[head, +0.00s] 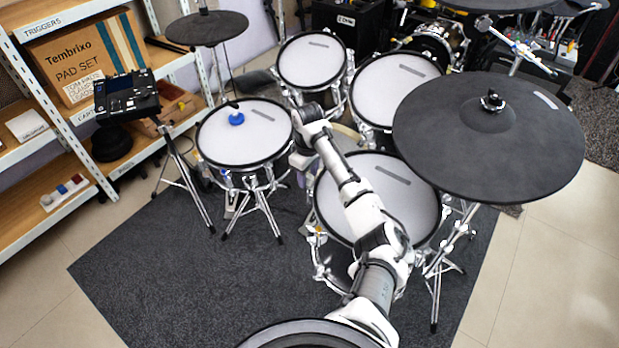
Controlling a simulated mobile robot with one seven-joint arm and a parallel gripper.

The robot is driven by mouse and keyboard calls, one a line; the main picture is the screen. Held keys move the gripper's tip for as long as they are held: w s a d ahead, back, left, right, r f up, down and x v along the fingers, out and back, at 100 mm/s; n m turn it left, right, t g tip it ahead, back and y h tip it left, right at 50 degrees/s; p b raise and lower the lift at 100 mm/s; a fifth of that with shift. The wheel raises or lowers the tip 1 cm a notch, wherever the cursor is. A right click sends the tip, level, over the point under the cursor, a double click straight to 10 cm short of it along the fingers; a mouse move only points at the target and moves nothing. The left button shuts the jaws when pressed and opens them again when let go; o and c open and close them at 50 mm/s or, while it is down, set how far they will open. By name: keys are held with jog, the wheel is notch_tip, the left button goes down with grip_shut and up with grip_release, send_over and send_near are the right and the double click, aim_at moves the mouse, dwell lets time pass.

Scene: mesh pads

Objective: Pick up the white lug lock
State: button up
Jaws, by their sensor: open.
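A small white tray (64,192) lies on the lower left shelf. It holds small red, white and blue pieces. The white piece (70,186) in it may be the white lug lock, but it is too small to be sure. My gripper (302,163) hangs at the far end of my arm, beside the right rim of the left mesh pad (240,140), well to the right of the tray. It is open and its fingers are hard to make out. No held thing shows.
A round blue piece (237,118) lies on the left pad. More mesh pads (375,195) and a large black cymbal pad (490,135) crowd the middle and right. A drum module (127,95) stands before the shelf. The dark mat (170,275) is clear at front left.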

jog(key=shift+f, duration=0.5)
jog(key=shift+c, duration=0.2)
grip_shut()
jog(key=shift+r, duration=0.1)
